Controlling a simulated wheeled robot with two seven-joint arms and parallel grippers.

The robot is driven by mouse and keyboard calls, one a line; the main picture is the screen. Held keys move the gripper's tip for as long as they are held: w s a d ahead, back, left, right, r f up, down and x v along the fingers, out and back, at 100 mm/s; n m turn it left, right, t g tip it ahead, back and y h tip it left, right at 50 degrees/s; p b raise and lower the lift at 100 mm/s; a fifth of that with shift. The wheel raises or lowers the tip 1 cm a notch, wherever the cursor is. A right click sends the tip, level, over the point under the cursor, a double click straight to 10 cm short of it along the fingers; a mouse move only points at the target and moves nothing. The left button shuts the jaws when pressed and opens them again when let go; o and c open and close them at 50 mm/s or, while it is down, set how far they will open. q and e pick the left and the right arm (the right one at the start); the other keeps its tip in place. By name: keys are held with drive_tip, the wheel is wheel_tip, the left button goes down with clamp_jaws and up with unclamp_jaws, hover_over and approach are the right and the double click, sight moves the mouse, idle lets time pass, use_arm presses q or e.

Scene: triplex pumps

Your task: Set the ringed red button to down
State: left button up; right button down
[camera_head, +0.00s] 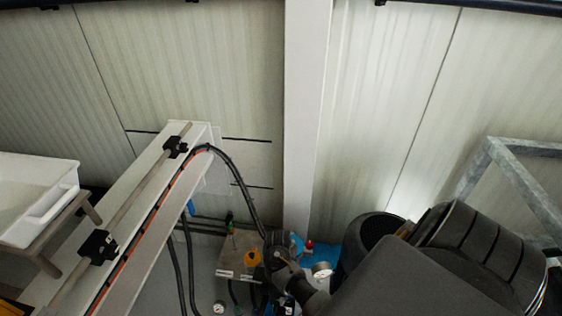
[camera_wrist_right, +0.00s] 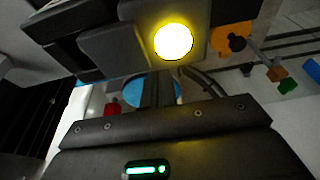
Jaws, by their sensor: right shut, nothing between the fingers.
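A small red knob-like part (camera_head: 309,247), which may be the red button, shows beside blue pump parts in the head view. A red part also shows at the left of the right wrist view (camera_wrist_right: 112,108), just beyond the dark gripper body. No ring around it can be made out. My right gripper (camera_wrist_right: 160,88) is shut and empty, with its fingers partly hidden in shadow. The red part lies to the left of the fingers, apart from them. My left gripper is in neither view.
A blue round part (camera_wrist_right: 148,90) lies behind the fingers. A bright yellow round light (camera_wrist_right: 173,41) and an orange part with a black knob (camera_wrist_right: 230,39) are close by. Hoses (camera_head: 240,185), gauges (camera_head: 322,270) and a white beam (camera_head: 150,215) crowd the area. A white tray (camera_head: 40,185) stands left.

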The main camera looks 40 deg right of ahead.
drive_tip(key=shift+f, duration=0.9)
wheel_tip(320, 180, down, 3)
drive_tip(key=shift+r+b, duration=0.1)
drive_tip(key=shift+b, duration=0.8)
drive_tip(key=shift+s+a+r, duration=0.1)
wheel_tip(320, 180, up, 5)
drive_tip(key=p, duration=0.6)
drive_tip(key=shift+r, duration=0.1)
drive_tip(key=p+v, duration=0.2)
drive_tip(key=v, duration=0.6)
drive_tip(key=shift+a+r, duration=0.2)
drive_tip(key=shift+r, duration=0.15)
drive_tip(key=shift+p, duration=0.3)
